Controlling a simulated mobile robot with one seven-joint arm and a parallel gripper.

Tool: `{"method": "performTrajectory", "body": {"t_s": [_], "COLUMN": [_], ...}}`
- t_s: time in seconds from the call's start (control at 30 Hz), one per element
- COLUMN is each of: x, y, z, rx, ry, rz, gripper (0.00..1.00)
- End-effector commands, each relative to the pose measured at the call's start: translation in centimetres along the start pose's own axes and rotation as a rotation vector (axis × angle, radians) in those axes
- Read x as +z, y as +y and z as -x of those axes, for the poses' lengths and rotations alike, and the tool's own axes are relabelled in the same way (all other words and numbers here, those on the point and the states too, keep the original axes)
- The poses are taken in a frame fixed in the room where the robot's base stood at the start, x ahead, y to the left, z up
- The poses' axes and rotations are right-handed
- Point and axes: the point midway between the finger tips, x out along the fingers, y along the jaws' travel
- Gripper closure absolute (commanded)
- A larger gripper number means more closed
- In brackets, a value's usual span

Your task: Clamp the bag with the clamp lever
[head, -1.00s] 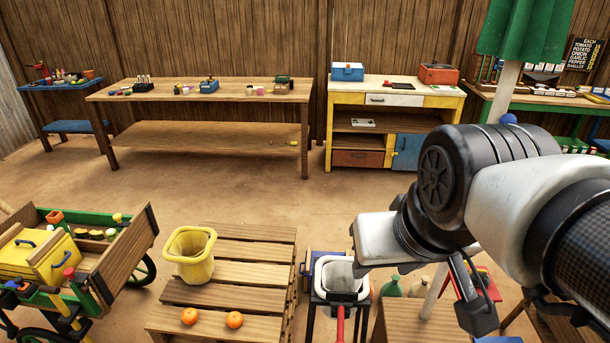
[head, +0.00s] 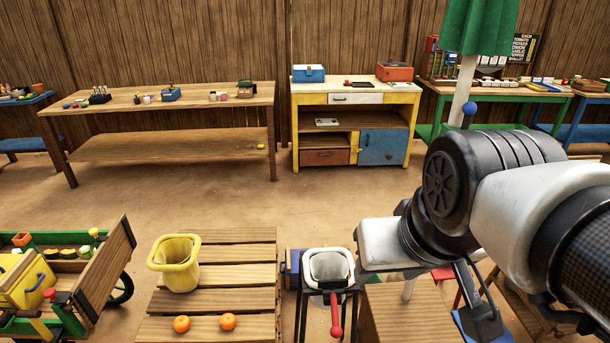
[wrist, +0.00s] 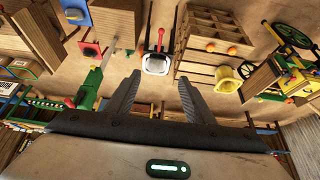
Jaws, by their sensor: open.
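A pale, grey-white bag (head: 330,268) hangs open in a white-rimmed holder on a dark stand (head: 304,300), in the lower middle of the head view. The clamp lever (head: 336,318) is red with a rounded end and points toward me from the holder's front. In the wrist view the bag's white rim (wrist: 157,64) and the red lever (wrist: 161,38) lie beyond my fingertips. My gripper (wrist: 160,79) is open and empty, apart from both. In the head view my arm hides the area right of the bag.
A slatted pallet (head: 238,262) left of the stand holds a yellow bucket (head: 178,265) and two oranges (head: 228,322). A wooden crate (head: 400,315) stands close on the right. A cart (head: 95,270) is at far left. Open floor lies between these and the back tables.

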Motion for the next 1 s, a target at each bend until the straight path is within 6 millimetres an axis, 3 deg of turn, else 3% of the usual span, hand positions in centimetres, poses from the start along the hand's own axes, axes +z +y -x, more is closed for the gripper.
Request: {"method": "performTrajectory", "body": {"t_s": [0.13, 0.27, 0.5, 0.7, 0.87, 1.0], "x": [0.7, 2.4, 5.0, 5.8, 5.7, 5.9], "y": [0.2, 0.9, 3.0, 4.0, 3.6, 2.1], "z": [-1.8, -6.0, -14.8, -22.1, -28.6, -34.8], "rx": [0.021, 0.085, 0.288, 0.49, 0.674, 0.844], "ry": [-0.066, -0.235, -0.602, -0.842, -0.98, -1.053], "rz": [0.045, 0.174, 0.545, 0.897, 1.204, 1.485], "gripper": [0.51, 0.51, 0.51, 0.51, 0.51, 0.51]}}
